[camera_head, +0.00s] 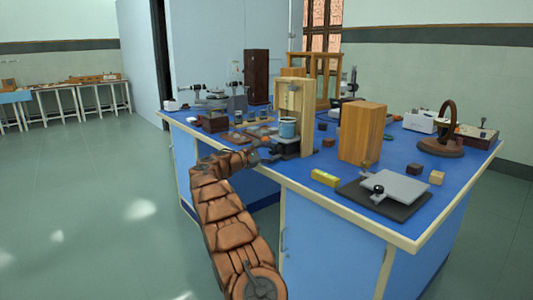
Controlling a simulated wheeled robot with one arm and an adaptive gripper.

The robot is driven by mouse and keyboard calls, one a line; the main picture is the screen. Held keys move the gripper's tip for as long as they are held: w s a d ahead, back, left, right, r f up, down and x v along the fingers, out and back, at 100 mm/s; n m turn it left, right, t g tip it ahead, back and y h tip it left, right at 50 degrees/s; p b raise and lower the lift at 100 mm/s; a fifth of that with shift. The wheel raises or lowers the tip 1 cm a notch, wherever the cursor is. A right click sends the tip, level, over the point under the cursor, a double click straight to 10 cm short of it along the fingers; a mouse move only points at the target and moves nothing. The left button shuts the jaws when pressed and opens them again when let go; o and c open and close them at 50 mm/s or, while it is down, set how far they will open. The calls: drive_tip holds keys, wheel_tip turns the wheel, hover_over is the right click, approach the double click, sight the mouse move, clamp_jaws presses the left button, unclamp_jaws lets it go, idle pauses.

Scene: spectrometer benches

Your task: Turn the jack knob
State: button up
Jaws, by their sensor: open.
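My brown segmented arm reaches from the bottom of the view up to the near edge of the blue bench. My gripper (268,151), small and partly hidden by its own wrist, is open at the bench edge. The stand's knob cannot be made out, and contact with the gripper cannot be told. Farther right, a low grey plate on a dark base (399,189) has a black round knob (379,190) at its left side.
A wooden upright frame (307,112) stands behind the cylinder, and a tall wooden block (362,132) to the right. Several instruments crowd the left end. The floor at left is clear.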

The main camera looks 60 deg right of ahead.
drive_tip(key=n+p, duration=0.2)
drive_tip(key=shift+r+n, duration=0.15)
drive_tip(key=shift+n, duration=0.25)
drive_tip(key=n+p, duration=0.1)
drive_tip(key=n, duration=0.2)
drive_tip(key=n+p, duration=0.1)
drive_tip(key=n, duration=0.2)
drive_tip(key=shift+f+n, duration=0.3)
drive_tip(key=shift+n, duration=1.4)
drive_tip(key=shift+b, duration=0.3)
